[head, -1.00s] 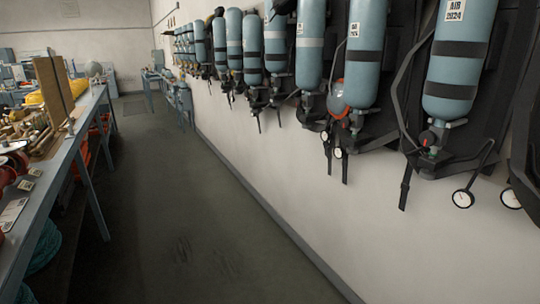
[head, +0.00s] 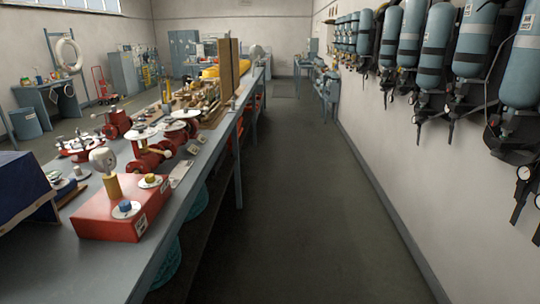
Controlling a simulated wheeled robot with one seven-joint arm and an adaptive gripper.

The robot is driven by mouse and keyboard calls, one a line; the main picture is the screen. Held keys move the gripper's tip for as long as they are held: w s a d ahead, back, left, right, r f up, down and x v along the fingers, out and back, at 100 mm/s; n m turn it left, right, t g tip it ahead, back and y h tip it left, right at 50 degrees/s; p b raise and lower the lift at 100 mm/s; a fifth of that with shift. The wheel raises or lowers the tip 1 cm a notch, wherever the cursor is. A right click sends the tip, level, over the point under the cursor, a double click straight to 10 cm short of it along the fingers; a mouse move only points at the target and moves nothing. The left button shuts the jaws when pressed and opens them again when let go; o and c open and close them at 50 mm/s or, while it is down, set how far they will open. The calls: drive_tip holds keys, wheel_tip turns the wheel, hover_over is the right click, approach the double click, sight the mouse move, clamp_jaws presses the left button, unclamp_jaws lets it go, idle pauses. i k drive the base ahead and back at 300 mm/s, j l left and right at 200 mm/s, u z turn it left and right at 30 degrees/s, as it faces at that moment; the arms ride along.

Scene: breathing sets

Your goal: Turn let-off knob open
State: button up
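A red box (head: 98,217) stands at the near end of the long bench, at the left of the head view. On its top are a round pale gauge (head: 103,158) on a yellowish post, a blue knob (head: 125,206) on a white disc and a yellow knob (head: 150,178) on another white disc. The labels are too small to read, so I cannot tell which knob is the let-off knob or how it is turned. My gripper is not in view.
The bench (head: 212,168) runs away from me on the left, with red valve fittings (head: 150,158) behind the box. Breathing sets (head: 430,60) hang on the right wall. The aisle floor (head: 290,200) between is clear.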

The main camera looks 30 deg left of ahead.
sight(150, 178)
drive_tip(key=i+j+u, duration=0.2)
drive_tip(key=i+u, duration=0.7)
drive_tip(key=i, duration=0.15)
drive_tip(key=i+l+u, duration=0.2)
drive_tip(key=i+u, duration=0.6)
drive_tip(key=i+l+u, duration=0.1)
drive_tip(key=i+u, duration=0.25)
drive_tip(key=k, duration=0.1)
